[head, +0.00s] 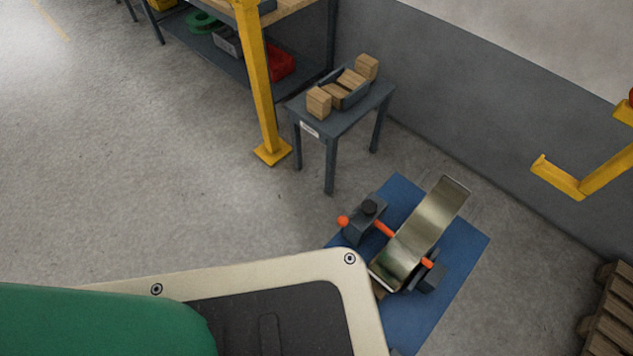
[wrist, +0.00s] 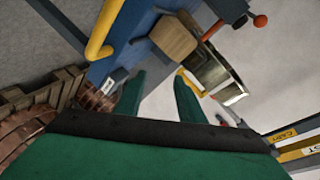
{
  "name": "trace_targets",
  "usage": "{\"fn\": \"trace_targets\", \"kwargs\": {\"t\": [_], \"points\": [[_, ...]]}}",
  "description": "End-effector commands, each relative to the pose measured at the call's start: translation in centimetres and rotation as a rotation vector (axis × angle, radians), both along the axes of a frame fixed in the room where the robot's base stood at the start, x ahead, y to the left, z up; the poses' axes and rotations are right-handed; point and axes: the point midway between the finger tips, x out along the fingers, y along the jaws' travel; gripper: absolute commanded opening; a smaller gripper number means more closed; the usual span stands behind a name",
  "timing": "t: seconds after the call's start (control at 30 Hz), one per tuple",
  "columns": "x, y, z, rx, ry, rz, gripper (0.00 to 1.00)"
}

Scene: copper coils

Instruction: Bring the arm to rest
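My gripper (wrist: 158,95) shows in the wrist view as two green fingers standing apart, with nothing between them. It is open and empty. The fingers point toward a wooden block and a curved shiny metal strip (wrist: 225,78) beyond them. How far off these are I cannot tell. In the head view my gripper is not visible; only a green and cream part of my own body fills the lower left.
In the head view, the curved metal strip (head: 425,230) stands in an orange-barred holder on a blue mat (head: 465,242). A small grey table (head: 345,122) bears wooden blocks. A yellow post (head: 262,90), a yellow wall bracket (head: 585,180) and a pallet (head: 612,315) stand around. Floor at left is clear.

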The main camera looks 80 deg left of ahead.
Motion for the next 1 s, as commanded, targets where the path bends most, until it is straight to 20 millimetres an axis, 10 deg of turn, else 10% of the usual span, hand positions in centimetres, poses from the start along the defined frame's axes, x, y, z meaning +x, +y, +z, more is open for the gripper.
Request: {"fn": "trace_targets", "kwargs": {"t": [0.5, 1.0], "points": [[9.3, -5.4, 19.7, -0.849, -0.164, -0.153, 0.36], [9.7, -6.1, 21.4, -0.932, -0.164, -0.157, 0.31]]}}
